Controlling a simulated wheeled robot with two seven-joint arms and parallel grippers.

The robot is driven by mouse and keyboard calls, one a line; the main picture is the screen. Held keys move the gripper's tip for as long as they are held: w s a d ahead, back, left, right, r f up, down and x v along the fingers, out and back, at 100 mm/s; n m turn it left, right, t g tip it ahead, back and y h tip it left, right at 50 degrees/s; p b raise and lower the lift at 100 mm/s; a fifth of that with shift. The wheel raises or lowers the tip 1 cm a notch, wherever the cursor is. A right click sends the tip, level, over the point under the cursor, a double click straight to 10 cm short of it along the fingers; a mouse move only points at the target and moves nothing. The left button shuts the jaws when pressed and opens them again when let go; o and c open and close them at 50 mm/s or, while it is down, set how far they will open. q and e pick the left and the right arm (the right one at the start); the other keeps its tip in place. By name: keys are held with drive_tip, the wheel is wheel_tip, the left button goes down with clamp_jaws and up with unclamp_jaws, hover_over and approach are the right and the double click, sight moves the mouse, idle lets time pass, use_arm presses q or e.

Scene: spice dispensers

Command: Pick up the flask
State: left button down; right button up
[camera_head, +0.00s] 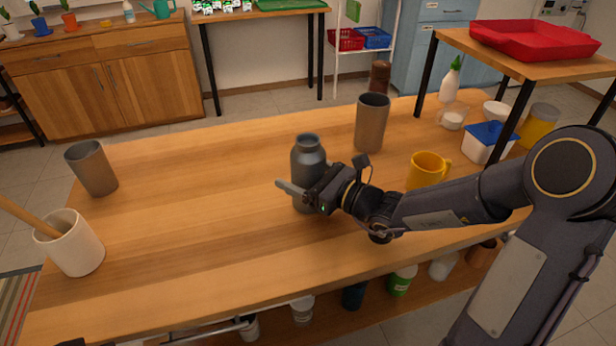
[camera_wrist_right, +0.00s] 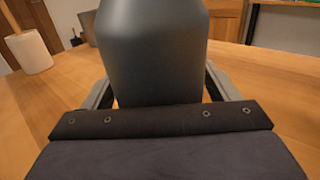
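The flask (camera_head: 308,155) is a dark grey bottle with rounded shoulders and a short neck, upright on the wooden table. My right gripper (camera_head: 292,191) comes in from the right, low on the flask, with one finger across its near side. In the right wrist view the flask (camera_wrist_right: 160,55) fills the middle, between the two fingers (camera_wrist_right: 160,95). The fingers are close to its sides; I cannot tell whether they press on it. The flask's base is partly hidden by the gripper.
A brown-grey cup (camera_head: 372,122) stands behind the flask, and a yellow mug (camera_head: 427,170) is to the right, near my forearm. Another grey cup (camera_head: 92,168) and a white pot (camera_head: 70,243) stand at the left. The table between them and the flask is clear.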

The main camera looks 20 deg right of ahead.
sight(301, 162)
drive_tip(key=c, duration=1.2)
drive_tip(key=shift+c, duration=0.3)
drive_tip(key=shift+r, duration=0.1)
drive_tip(key=shift+r, duration=0.4)
wheel_tip(301, 162, up, 2)
drive_tip(key=shift+r+p, duration=0.1)
drive_tip(key=shift+p, duration=0.4)
drive_tip(key=s+r, duration=0.1)
drive_tip(key=s+r+p, duration=0.1)
drive_tip(key=r, duration=0.1)
drive_tip(key=s+a+r, duration=0.1)
drive_tip(key=s+r, duration=0.1)
drive_tip(key=shift+r, duration=0.25)
drive_tip(key=s+a+r+p, duration=0.1)
drive_tip(key=s+r, duration=0.3)
drive_tip(key=s, duration=0.5)
drive_tip(key=shift+s+a+r+p, duration=0.2)
drive_tip(key=shift+a+p, duration=0.15)
drive_tip(key=shift+a, duration=0.4)
